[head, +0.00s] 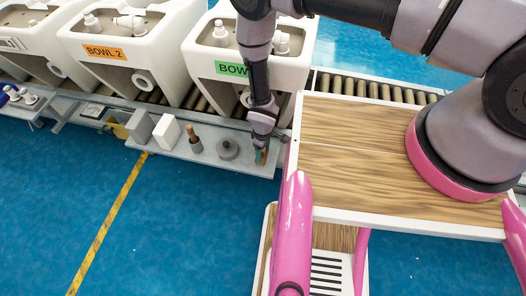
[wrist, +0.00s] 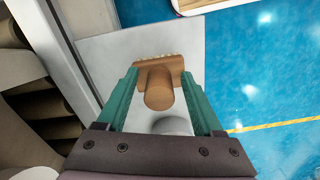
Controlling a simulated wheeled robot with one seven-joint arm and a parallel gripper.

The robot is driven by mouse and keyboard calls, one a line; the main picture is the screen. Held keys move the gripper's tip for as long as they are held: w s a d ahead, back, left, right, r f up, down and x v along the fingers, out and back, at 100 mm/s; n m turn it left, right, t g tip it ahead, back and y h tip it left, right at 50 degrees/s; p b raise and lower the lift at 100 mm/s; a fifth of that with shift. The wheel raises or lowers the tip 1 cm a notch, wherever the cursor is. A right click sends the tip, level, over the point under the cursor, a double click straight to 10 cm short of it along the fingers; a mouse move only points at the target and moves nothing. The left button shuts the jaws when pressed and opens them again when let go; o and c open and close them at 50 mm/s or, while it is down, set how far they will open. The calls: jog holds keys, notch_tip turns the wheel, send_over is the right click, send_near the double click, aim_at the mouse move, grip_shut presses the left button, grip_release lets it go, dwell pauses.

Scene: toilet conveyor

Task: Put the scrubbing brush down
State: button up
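The scrubbing brush has a brown wooden block and a round handle. In the wrist view the brush (wrist: 158,92) sits between the green fingers, its handle end facing the camera and pale bristles along the block's far edge. My gripper (wrist: 160,82) appears shut on the block, a finger close against each side. In the head view my gripper (head: 262,156) points down at the right end of the grey shelf (head: 252,167), with a bit of the brush between its fingers. The brush is at or just above the shelf; I cannot tell whether it touches.
A grey disc with a knob (head: 228,150) stands just left of my gripper. A wooden-handled item (head: 193,138) and a white block (head: 168,133) are further left. Toilet bowls line the conveyor behind.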

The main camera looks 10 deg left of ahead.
notch_tip(320, 180, up, 12)
jog(key=shift+r, duration=0.15)
dwell(0.4)
dwell(0.4)
